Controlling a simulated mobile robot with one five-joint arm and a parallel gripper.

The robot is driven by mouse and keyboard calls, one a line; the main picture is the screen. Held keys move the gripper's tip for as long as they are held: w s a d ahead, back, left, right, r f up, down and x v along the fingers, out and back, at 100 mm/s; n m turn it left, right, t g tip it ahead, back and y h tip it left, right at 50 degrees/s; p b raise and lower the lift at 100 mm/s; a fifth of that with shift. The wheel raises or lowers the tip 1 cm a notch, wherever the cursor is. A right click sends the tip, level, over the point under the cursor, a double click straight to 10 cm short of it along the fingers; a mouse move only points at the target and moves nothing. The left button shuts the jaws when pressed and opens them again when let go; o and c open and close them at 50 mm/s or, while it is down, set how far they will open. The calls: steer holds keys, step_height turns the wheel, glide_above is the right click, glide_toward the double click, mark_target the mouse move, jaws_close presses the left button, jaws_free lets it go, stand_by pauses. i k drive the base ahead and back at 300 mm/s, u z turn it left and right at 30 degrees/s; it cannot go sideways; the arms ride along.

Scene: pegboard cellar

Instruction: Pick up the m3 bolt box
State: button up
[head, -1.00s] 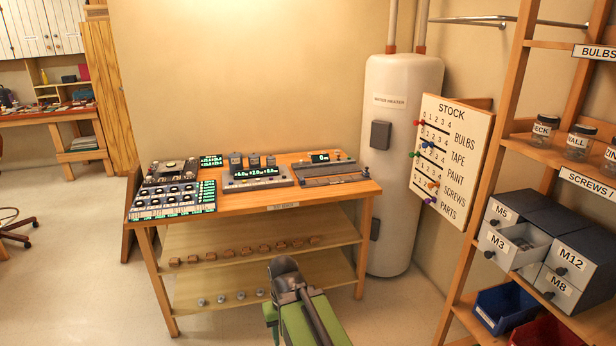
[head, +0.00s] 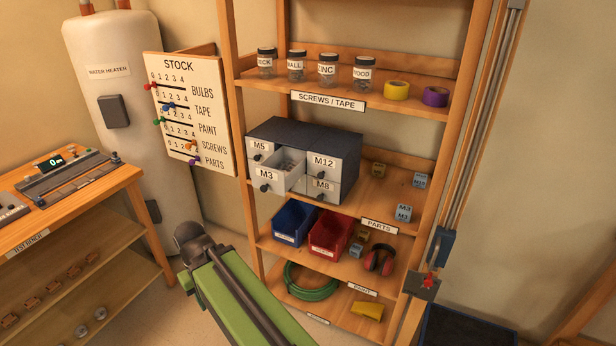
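A small grey-blue box (head: 404,213) whose label seems to read M3 sits near the front edge of the middle shelf (head: 375,205), right of the drawer cabinet. Another small grey-blue box (head: 420,180) is behind it, its label too small to read surely. The cabinet's drawer labelled M3 (head: 283,172) is pulled out and shows small pieces inside. My gripper (head: 189,234) is the dark end of my green arm, low in front of the shelving's left post and apart from the boxes. Its fingers cannot be made out.
The drawer cabinet (head: 322,137) fills the shelf's left. Below are a blue bin (head: 294,222), a red bin (head: 331,232) and red earmuffs (head: 379,260). Jars (head: 327,70) and tape rolls (head: 396,90) stand above. A workbench (head: 75,215) is left.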

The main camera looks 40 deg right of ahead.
mark_target(403, 212)
steer(key=z, duration=0.25)
steer(key=k, duration=0.5)
steer(key=z, duration=0.35)
steer(key=i, duration=0.5)
steer(key=z, duration=0.1)
